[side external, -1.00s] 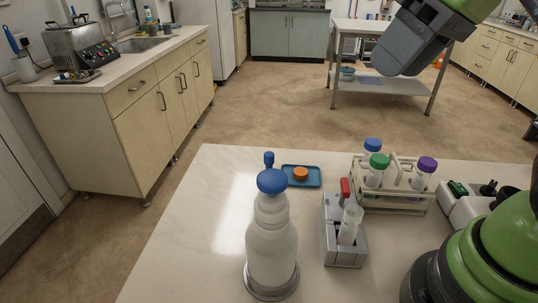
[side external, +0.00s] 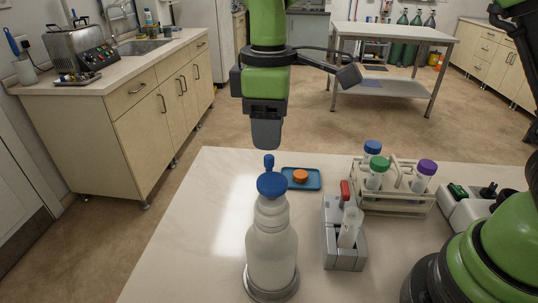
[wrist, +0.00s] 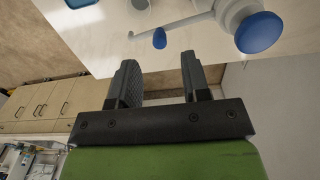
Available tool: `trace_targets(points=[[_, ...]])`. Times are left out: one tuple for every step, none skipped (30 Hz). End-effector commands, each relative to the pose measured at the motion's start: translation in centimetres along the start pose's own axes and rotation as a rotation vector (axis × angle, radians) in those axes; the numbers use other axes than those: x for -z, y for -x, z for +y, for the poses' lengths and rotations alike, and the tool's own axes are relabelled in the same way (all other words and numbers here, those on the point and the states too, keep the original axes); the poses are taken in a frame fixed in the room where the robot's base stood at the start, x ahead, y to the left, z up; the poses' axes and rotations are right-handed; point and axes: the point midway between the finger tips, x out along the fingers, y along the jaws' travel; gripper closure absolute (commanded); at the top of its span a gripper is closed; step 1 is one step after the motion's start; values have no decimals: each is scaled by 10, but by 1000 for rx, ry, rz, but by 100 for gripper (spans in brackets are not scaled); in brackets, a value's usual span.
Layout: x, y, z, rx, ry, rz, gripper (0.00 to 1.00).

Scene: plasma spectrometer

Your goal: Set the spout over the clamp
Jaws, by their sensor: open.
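A white dispenser bottle (side external: 271,246) with a blue round cap (side external: 271,184) stands upright on the near part of the table. Its spout ends in a blue tip (side external: 268,160) and points away from the camera, toward my gripper. In the wrist view the blue cap (wrist: 259,32) and the blue spout tip (wrist: 159,38) show at the top. The grey clamp (side external: 345,246) with a red-tipped handle (side external: 345,190) stands right of the bottle, holding a clear tube (side external: 350,225). My gripper (side external: 266,133) points down, open and empty, behind the spout tip. In the wrist view its fingers (wrist: 161,72) are apart.
A small blue tray (side external: 314,180) with an orange cap (side external: 300,176) lies behind the bottle. A rack (side external: 400,203) of capped tubes stands behind and right of the clamp. A white device (side external: 466,208) sits at the right. The table left of the bottle is clear.

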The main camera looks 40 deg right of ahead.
Motion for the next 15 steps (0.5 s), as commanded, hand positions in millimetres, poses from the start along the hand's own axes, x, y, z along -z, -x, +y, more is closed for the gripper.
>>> trace_targets(points=[[-1,-11,0,2,-1,-5,57],[-1,-16,0,3,-1,-5,57],[-1,-24,0,3,-1,-5,57],[-1,-28,0,2,-1,-4,57],[-1,-33,0,2,-2,-3,57],[-1,-39,0,3,-2,-3,57],[-1,-42,0,3,-1,-3,57],[-1,-46,0,2,-1,-2,57],[-1,-49,0,2,-2,-1,57],[0,-51,0,2,-2,0,57],[0,-53,0,2,-3,0,57],[0,-55,0,2,-3,1,57],[0,-55,0,2,-3,1,57],[0,-56,0,1,-3,2,57],[0,-56,0,1,-3,3,57]])
